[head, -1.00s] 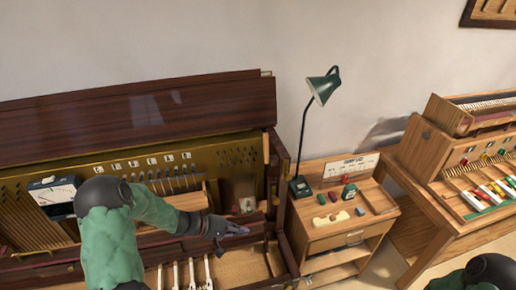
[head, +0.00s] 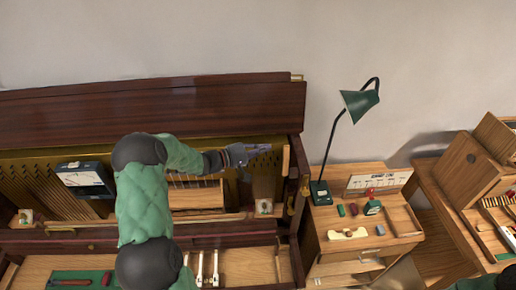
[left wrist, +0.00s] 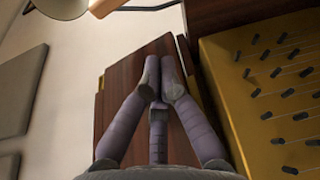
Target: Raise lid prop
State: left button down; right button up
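The open piano lid (head: 150,105) is a long dark wooden panel leaning at the back, against the wall. A pale upright strip (head: 286,160) stands at the right end of the case, and I cannot tell whether it is the lid prop. My left gripper (head: 262,149) is over the right part of the open case, just left of that strip. In the left wrist view its fingertips (left wrist: 161,66) are together, with nothing visible between them, in front of a dark wooden panel (left wrist: 125,85). My right gripper is out of view.
The gold plate with tuning pins (left wrist: 265,80) is close beside the fingers. A meter (head: 85,180) sits in the case. To the right are a green lamp (head: 360,103) and a small cabinet (head: 325,225) with small items on it.

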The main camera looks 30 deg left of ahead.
aim_at(286, 161)
pick_arm(q)
jog(key=d, duration=0.1)
jog(key=d+p, duration=0.1)
jog(key=d, duration=0.1)
jog(key=w+d+p, duration=0.1)
jog(key=d, duration=0.1)
jog(key=shift+d+r, duration=0.15)
jog(key=shift+r, duration=0.1)
jog(key=shift+w, duration=0.1)
jog(key=m+b, duration=0.1)
jog(key=b, duration=0.3)
jog(key=s+d+m+b, duration=0.1)
jog(key=b, duration=0.2)
jog(key=s+m+b, duration=0.1)
jog(key=b, duration=0.3)
jog(key=shift+d+r+t+b, duration=0.25)
jog(key=shift+r+t+b, duration=0.1)
jog(key=shift+r+t, duration=0.05)
dwell(0.4)
